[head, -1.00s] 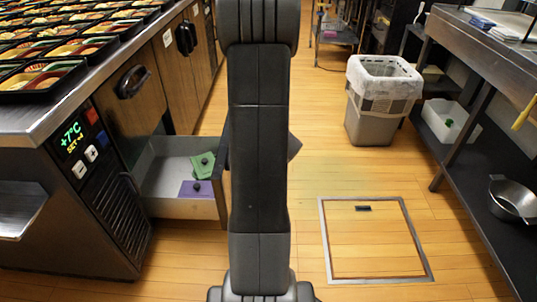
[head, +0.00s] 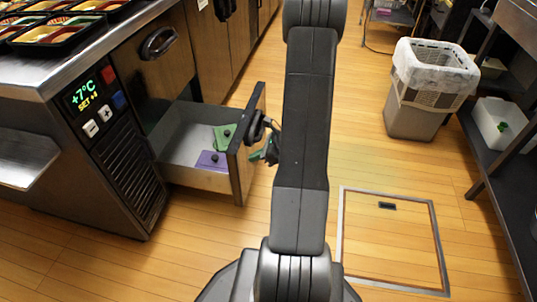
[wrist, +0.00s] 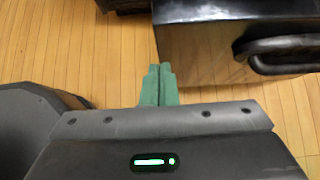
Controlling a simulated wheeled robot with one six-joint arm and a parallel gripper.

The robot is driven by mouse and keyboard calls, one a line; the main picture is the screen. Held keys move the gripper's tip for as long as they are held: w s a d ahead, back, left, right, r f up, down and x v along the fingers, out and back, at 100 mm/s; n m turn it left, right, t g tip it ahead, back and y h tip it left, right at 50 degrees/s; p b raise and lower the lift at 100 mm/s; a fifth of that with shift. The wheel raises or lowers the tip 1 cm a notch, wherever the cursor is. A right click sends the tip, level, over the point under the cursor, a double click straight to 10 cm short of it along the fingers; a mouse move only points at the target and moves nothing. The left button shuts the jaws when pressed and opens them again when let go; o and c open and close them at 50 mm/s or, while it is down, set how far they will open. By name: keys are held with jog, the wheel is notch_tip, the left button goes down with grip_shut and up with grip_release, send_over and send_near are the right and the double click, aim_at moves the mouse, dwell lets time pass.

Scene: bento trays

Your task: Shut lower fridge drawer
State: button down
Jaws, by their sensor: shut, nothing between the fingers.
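The lower fridge drawer (head: 245,185) stands pulled out from the counter in the head view, with a green item (head: 222,138) and a purple item (head: 212,160) with dark knobs inside. Its wooden front with a black handle (head: 258,127) faces right. In the wrist view the drawer front (wrist: 205,48) and its handle (wrist: 285,52) are at the upper right. My gripper (wrist: 158,72) has green fingers held together and empty, close to the near left end of the drawer front. In the head view my gripper (head: 268,152) is partly hidden by my arm, just right of the drawer front. I cannot tell whether they touch.
A closed upper drawer (head: 150,62) is above, beside a control panel (head: 95,100) reading +7°C. Bento trays (head: 55,32) stand on the counter. A grey bin (head: 415,110) and a floor hatch (head: 395,240) are to the right. Wooden floor is clear around the drawer.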

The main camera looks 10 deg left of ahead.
aim_at(237, 156)
jog(key=shift+a+r+b, duration=0.1)
jog(key=shift+a+b, duration=0.3)
jog(key=shift+a, duration=1.45)
jog(key=shift+a, duration=0.45)
jog(key=w+a+p, duration=0.1)
jog(key=a+p, duration=0.5)
jog(key=a, duration=2.2)
jog(key=shift+a, duration=0.25)
